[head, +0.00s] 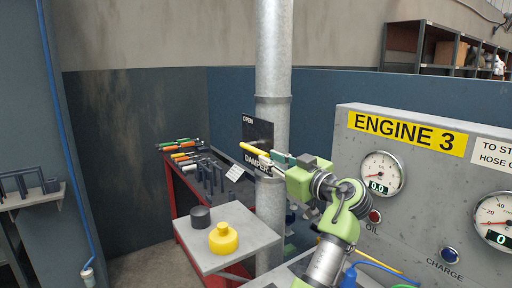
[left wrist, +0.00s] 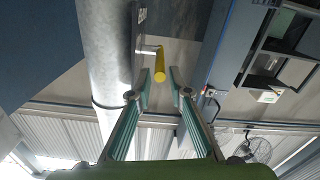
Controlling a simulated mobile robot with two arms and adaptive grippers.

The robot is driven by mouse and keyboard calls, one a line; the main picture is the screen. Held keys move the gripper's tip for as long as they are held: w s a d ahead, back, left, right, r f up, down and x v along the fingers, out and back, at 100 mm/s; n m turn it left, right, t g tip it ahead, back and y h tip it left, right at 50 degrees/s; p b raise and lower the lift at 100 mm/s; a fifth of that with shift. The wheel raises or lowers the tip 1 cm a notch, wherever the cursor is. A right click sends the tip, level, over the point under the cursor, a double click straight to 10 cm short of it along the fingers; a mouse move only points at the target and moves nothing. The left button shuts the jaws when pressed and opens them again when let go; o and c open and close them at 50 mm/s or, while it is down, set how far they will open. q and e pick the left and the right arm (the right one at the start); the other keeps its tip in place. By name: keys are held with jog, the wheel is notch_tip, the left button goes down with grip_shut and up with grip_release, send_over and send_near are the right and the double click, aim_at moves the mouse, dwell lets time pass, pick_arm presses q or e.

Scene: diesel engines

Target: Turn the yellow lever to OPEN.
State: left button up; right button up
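The yellow lever (head: 254,149) is mounted on the grey vertical pipe (head: 273,60) in front of a black plate (head: 260,130) marked OPEN at the top and DAMPER lower down. It points left and slightly up in the head view. My left gripper (head: 272,160) is beside the lever, near its right end. In the left wrist view the lever (left wrist: 160,63) shows end-on, at the gap between the fingertips of my open gripper (left wrist: 160,80). I cannot tell whether the fingers touch it. My right gripper is not in view.
A grey panel (head: 400,130) labelled ENGINE 3 with gauges stands close on the right. A grey shelf (head: 240,245) holds a yellow bottle (head: 223,240) and a dark cylinder (head: 201,217). Behind it is a red tool bench (head: 180,195). Open air lies left of the lever.

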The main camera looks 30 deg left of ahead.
aim_at(258, 150)
pick_arm(q)
jog(key=p+x, duration=0.1)
jog(key=x, duration=0.2)
jog(key=p+x, duration=0.1)
jog(key=x, duration=0.2)
jog(key=shift+a+r, duration=0.2)
jog(key=shift+a, duration=0.05)
jog(key=shift+p+x, duration=0.3)
jog(key=shift+x, duration=0.5)
jog(key=shift+w+f, duration=0.1)
jog(key=shift+f, duration=0.1)
jog(key=shift+c, duration=0.4)
grip_shut()
